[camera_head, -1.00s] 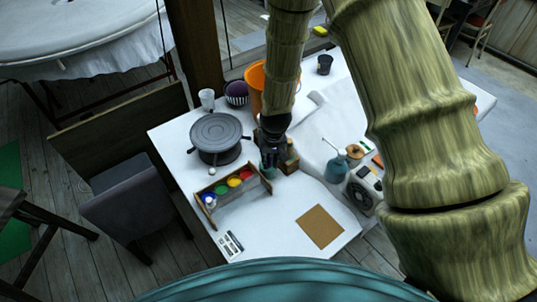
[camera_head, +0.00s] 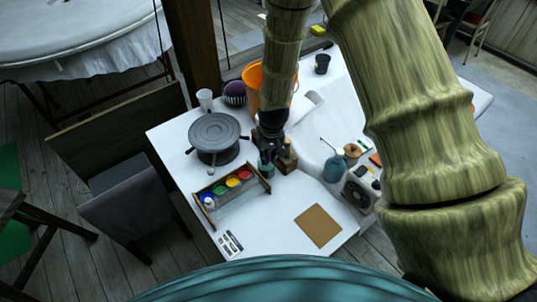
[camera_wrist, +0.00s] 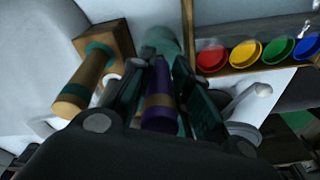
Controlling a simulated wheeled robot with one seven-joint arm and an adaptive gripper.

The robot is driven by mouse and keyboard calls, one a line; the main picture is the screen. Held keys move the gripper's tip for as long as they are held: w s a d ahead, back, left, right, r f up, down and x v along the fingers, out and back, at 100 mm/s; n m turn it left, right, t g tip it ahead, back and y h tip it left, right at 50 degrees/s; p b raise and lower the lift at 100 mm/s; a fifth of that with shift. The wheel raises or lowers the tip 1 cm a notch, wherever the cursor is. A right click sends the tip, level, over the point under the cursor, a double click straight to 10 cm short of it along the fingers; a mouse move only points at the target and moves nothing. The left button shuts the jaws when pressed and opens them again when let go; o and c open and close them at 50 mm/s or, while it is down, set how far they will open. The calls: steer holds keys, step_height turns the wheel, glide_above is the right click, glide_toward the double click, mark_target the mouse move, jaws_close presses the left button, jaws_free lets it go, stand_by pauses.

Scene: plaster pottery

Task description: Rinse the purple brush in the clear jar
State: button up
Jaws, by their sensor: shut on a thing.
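My gripper (camera_head: 268,157) is over the table beside the paint rack. In the wrist view my gripper (camera_wrist: 160,98) is shut on the purple brush (camera_wrist: 160,112), whose purple handle with a brown band shows between the fingers. The brush's far end is hidden. A pale teal, see-through shape (camera_wrist: 160,40), which looks like the clear jar, lies just beyond the fingertips. In the head view the jar (camera_head: 265,171) shows partly below my gripper. I cannot tell whether the brush tip is inside it.
A wooden holder (camera_wrist: 108,42) with a teal-banded brush (camera_wrist: 80,92) stands close beside my gripper. A rack (camera_head: 232,201) with several paint pots is at the front left, a dark turntable (camera_head: 215,133) behind it.

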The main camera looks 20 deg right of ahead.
steer(key=shift+r+p, duration=1.7)
steer(key=shift+r, duration=1.25)
steer(key=shift+r, duration=0.15)
steer(key=shift+r+p, duration=1)
steer(key=shift+r, duration=0.35)
